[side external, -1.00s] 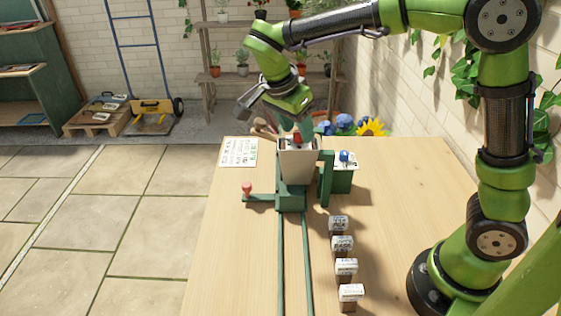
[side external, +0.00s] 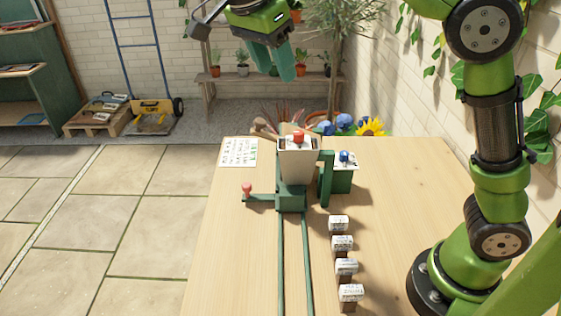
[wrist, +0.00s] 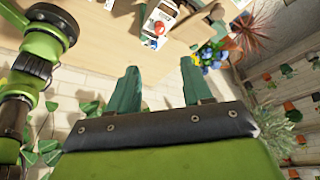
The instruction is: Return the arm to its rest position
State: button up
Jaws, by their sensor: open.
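My gripper (side external: 273,66) is raised high above the far end of the wooden table (side external: 400,200) in the side view, with its green fingers pointing down. In the wrist view my gripper (wrist: 160,88) shows two green fingers spread apart with nothing between them. The hopper also shows at the top of the wrist view (wrist: 151,42).
Several small labelled blocks (side external: 342,244) stand in a row on the table. A green rail (side external: 282,260) runs toward the near edge. A red-knobbed lever (side external: 247,188), a blue-knobbed box (side external: 344,157) and a written card (side external: 238,152) are near the hopper. Plant shelves (side external: 215,100) stand behind.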

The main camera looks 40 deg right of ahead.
jog(key=s+d+f+n+t+y, duration=0.3)
jog(key=s+f+n, duration=0.3)
jog(key=s+n, duration=0.1)
jog(key=s+d+f+n+t+y, duration=0.3)
jog(key=s+d+f+n+t, duration=0.1)
jog(key=s+n, duration=0.3)
jog(key=shift+s+f, duration=0.75)
jog(key=shift+f, duration=0.1)
